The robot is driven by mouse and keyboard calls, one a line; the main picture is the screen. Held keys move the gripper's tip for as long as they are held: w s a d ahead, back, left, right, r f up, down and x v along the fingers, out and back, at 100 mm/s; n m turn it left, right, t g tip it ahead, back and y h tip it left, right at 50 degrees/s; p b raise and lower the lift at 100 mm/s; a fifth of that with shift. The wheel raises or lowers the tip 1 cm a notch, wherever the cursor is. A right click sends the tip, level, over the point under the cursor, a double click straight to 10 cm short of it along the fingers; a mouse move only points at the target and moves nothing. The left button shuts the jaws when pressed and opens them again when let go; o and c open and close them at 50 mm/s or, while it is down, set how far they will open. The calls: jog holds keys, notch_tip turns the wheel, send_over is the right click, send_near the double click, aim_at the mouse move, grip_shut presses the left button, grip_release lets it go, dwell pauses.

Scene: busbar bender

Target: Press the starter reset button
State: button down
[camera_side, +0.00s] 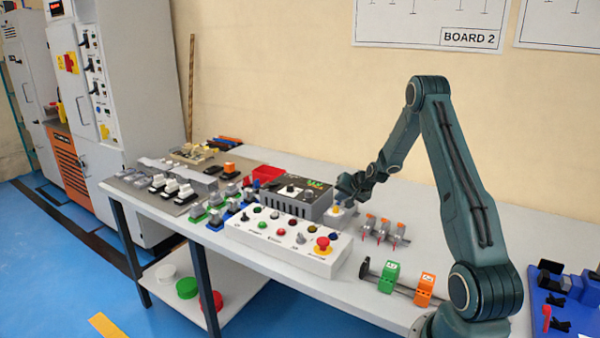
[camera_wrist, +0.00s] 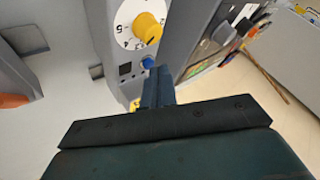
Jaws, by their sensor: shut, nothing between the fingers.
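The starter (camera_wrist: 113,35) is a grey unit with a white numbered dial and a yellow knob (camera_wrist: 148,28) in the wrist view. A round blue button (camera_wrist: 147,62), which looks like the reset button, sits just below the knob. My gripper (camera_wrist: 159,72) is shut and empty, its fingertips beside the blue button. I cannot tell whether they touch it. In the side view, my gripper (camera_side: 347,187) is low over the back of the table, at the small grey starter (camera_side: 337,212). The blue button cannot be made out there.
A dark control box (camera_side: 298,196) stands close left of the starter. A white panel (camera_side: 290,240) with coloured buttons and a red mushroom button is in front. Small orange-topped parts (camera_side: 383,230) stand to the right. Green and orange blocks (camera_side: 390,270) sit on a rail nearer the front.

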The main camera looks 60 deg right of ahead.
jog(key=shift+r, duration=0.75)
jog(key=shift+r, duration=0.1)
notch_tip(320, 180, up, 5)
jog(key=shift+f, duration=0.1)
dwell(0.6)
jog(key=shift+a, duration=0.1)
dwell(0.5)
